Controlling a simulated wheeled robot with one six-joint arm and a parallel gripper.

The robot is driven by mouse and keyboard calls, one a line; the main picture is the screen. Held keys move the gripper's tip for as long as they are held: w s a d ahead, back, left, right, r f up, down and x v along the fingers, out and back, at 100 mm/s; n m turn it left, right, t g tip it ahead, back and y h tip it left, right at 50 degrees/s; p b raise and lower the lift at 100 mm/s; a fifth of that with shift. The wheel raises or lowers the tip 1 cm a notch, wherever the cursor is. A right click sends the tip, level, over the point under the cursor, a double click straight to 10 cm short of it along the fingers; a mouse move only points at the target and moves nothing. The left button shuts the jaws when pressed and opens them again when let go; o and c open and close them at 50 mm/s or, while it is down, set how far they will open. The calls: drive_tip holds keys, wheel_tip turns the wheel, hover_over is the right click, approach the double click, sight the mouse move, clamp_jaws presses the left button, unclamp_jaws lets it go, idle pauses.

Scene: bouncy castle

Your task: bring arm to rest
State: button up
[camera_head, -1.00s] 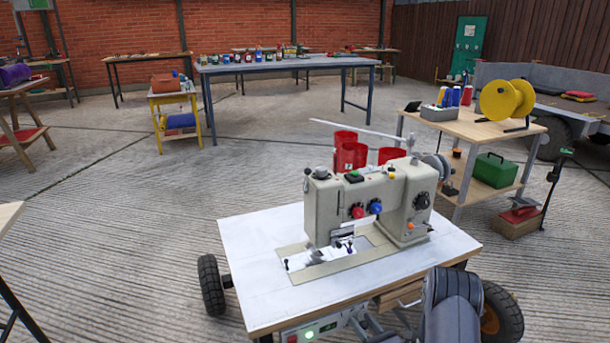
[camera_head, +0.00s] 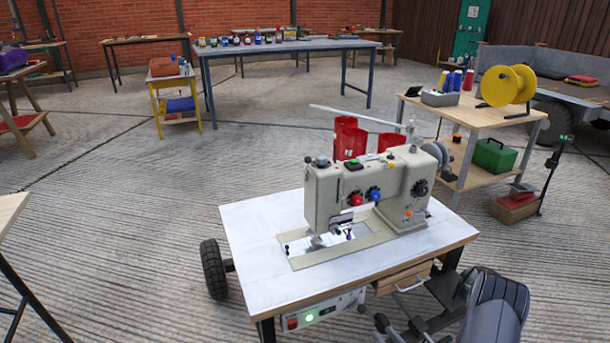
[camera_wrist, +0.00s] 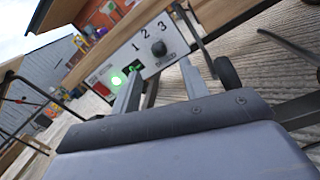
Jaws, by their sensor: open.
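My gripper (camera_wrist: 160,72) is open and empty in the wrist view, its two grey fingers apart. They point toward a control panel (camera_wrist: 157,36) with a knob, the numbers 1, 2, 3 and a lit green button. In the head view the panel (camera_head: 345,303) sits under the front edge of a white-topped table (camera_head: 262,232). My arm (camera_head: 497,308) is at the lower right of the head view, in front of the table's right side. Most of the arm is out of frame.
A sewing machine (camera_head: 365,192) stands on the white-topped table. A wooden drawer (camera_head: 403,279) is under its front edge. A shelf table with a yellow reel (camera_head: 507,85) stands at right. A wooden table corner (camera_head: 10,210) is at left. The floor between is clear.

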sight(363, 310)
drive_tip(key=b+x, duration=0.3)
drive_tip(key=x, duration=0.8)
drive_tip(key=shift+a+f, duration=0.15)
drive_tip(key=shift+a, duration=0.1)
drive_tip(key=shift+r+n+p, duration=0.25)
drive_tip(key=shift+n+p, duration=0.15)
drive_tip(key=shift+p, duration=0.05)
drive_tip(key=shift+s+a+r+n, duration=0.1)
drive_tip(key=shift+s+n, duration=0.05)
drive_tip(key=shift+n, duration=0.35)
drive_tip(key=n+p, duration=0.1)
drive_tip(key=n, duration=0.1)
drive_tip(key=shift+s+a+n+g+p, duration=0.15)
drive_tip(key=shift+a+n+g+p, duration=0.15)
drive_tip(key=shift+a+n+p, duration=0.1)
drive_tip(key=shift+a+n, duration=0.1)
drive_tip(key=shift+n, duration=0.4)
drive_tip(key=shift+s+a, duration=0.1)
